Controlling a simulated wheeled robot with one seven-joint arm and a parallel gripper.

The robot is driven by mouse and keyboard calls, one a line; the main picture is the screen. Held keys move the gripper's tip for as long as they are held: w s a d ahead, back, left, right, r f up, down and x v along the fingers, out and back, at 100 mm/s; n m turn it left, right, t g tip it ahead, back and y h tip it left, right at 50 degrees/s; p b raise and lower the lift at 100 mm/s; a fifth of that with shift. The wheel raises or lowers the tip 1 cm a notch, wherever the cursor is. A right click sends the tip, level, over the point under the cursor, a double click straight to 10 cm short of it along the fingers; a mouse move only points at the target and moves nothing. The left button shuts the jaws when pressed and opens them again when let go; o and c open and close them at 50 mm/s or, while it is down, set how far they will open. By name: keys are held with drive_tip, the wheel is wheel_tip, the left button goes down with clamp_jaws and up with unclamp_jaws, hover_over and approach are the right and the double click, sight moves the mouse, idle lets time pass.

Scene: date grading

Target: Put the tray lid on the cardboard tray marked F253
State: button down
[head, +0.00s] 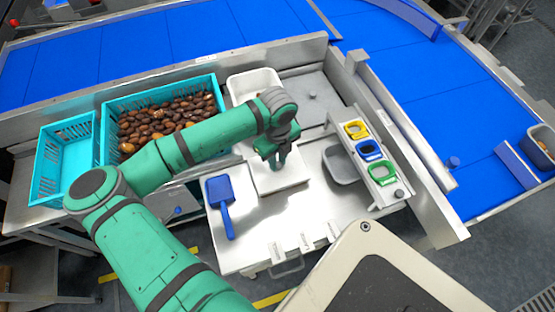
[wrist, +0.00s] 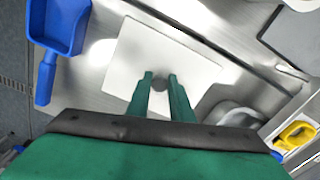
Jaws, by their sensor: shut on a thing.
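The tray lid (head: 284,181) is a flat white square panel over the steel work table; it also shows in the wrist view (wrist: 133,55) with a small dark round knob (wrist: 160,84) in its middle. My gripper (head: 276,164) is above the lid's centre. In the wrist view my two green fingertips (wrist: 160,78) are closed around the knob. I cannot tell whether the lid rests on something or hangs just above the table. No cardboard tray or F253 marking can be made out; the arm and lid hide part of the table.
A blue scoop (head: 221,199) lies left of the lid. A grey bin (head: 341,167) and a rack with yellow, blue and green rings (head: 370,150) stand right. A date crate (head: 160,92), an empty turquoise crate (head: 66,158) and a white tub (head: 255,82) are behind. The front table is mostly clear.

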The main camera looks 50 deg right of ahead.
drive_tip(key=shift+f, duration=0.6)
idle(0.6)
drive_tip(key=c, duration=1.1)
unclamp_jaws()
drive_tip(key=shift+r, duration=0.1)
drive_tip(key=shift+r, duration=3.4)
